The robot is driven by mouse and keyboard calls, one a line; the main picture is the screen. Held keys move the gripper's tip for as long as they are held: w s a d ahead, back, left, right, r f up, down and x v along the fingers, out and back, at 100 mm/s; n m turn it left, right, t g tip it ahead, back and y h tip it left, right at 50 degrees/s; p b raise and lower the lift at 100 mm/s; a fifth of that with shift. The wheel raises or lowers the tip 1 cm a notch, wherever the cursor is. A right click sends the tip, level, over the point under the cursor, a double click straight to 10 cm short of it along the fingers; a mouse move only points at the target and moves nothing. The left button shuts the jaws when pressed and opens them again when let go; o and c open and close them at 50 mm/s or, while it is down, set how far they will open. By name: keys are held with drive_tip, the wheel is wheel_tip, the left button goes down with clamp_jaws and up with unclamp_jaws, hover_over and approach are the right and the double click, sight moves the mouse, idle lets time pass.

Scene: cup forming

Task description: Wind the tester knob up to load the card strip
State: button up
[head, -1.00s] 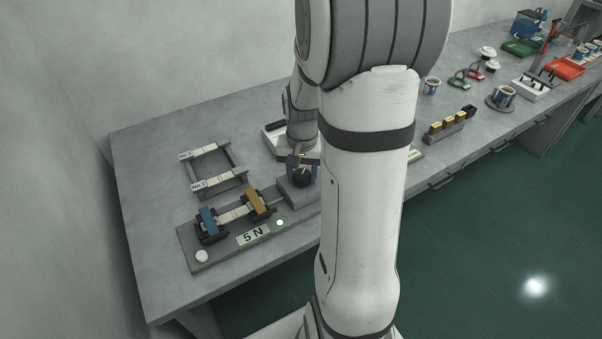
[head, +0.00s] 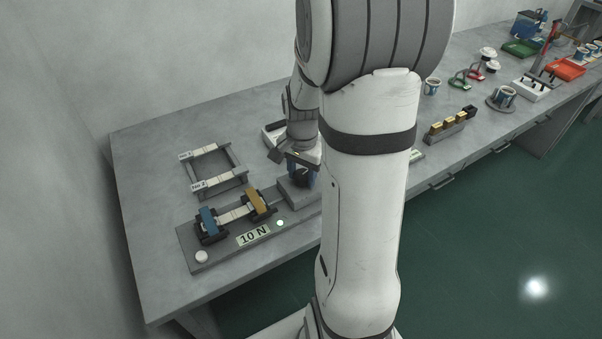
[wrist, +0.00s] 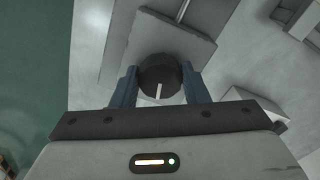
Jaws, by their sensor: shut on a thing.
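The tester (head: 192,257) is a grey base on the bench at left. Its card strip (head: 233,214) spans between a blue clamp (head: 208,221) and a yellow-brown clamp (head: 258,203). Its display (head: 253,235) reads "10 N", with a small lit green lamp (head: 280,223) beside it. The black knob (wrist: 160,77) with a white mark sits on the tester's raised block (head: 296,196). My gripper (head: 303,172) is shut on the knob from above, one blue finger on each side in the wrist view (wrist: 160,86). In the head view, the fingers partly hide the knob.
A frame rack (head: 212,170) holding labelled strips stands behind the tester. A white button (head: 201,257) is at the base's left end. A block with yellow pieces (head: 450,125) and cups stand further right. My arm hides the bench middle.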

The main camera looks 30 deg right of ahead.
sight(302, 175)
drive_tip(key=o, duration=1)
drive_tip(key=shift+r, duration=3.95)
